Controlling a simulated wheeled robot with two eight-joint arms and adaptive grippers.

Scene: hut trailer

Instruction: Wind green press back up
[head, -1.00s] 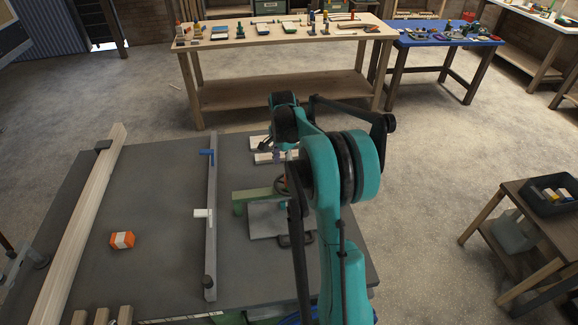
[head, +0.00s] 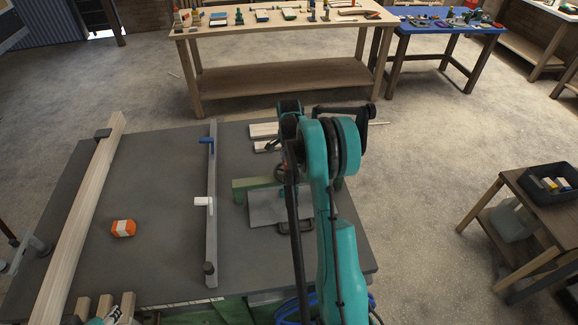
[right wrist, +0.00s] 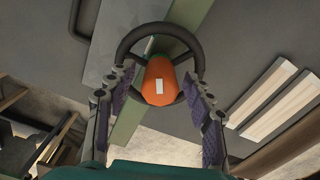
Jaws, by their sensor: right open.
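The green press stands on the dark grey bench in the head view, partly hidden by my right arm. Its green beam (head: 254,184) and grey base plate (head: 266,210) show. In the right wrist view its dark handwheel (right wrist: 126,43) has an orange hub (right wrist: 160,83) with a small white label. My right gripper (right wrist: 156,77) is open. Its fingers lie on either side of the wheel's near part, with the hub between them. I cannot tell whether they touch the rim. In the head view my arm hides the right gripper's fingers.
Pale wooden strips (right wrist: 283,98) lie beside the press. A grey rail (head: 212,240) and a long timber (head: 88,220) cross the bench, with an orange block (head: 123,228) between them. A side table with a black bin (head: 548,184) stands right, across open floor.

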